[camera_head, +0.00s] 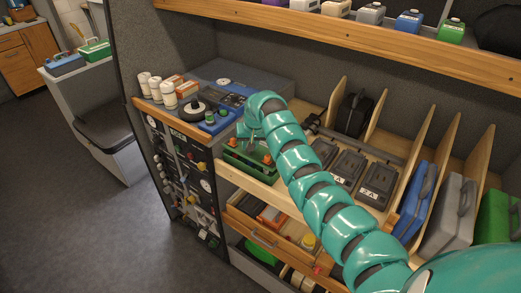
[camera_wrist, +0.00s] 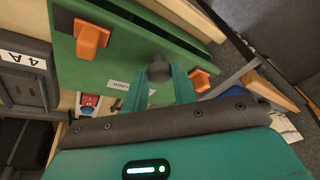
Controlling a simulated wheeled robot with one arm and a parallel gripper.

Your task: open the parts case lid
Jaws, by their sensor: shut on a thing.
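The green parts case (camera_head: 243,166) sits at the left end of the wooden shelf, beside the black equipment rack. Its green face (camera_wrist: 120,65) fills the upper middle of the wrist view, with an orange latch (camera_wrist: 91,38) on the left and another orange latch (camera_wrist: 200,80) on the right. My gripper (camera_wrist: 160,80) is shut on a dark round knob (camera_wrist: 158,70) at the case, between the two latches. In the head view my gripper (camera_head: 247,136) is at the case, partly hidden by my teal arm. I cannot tell how far the lid is raised.
Chargers (camera_head: 346,166) stand right of the case; one is marked 4A in the wrist view. Wooden dividers (camera_head: 413,176) and blue, grey and green cases stand farther right. An open drawer (camera_head: 270,232) is below. Floor at left is clear.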

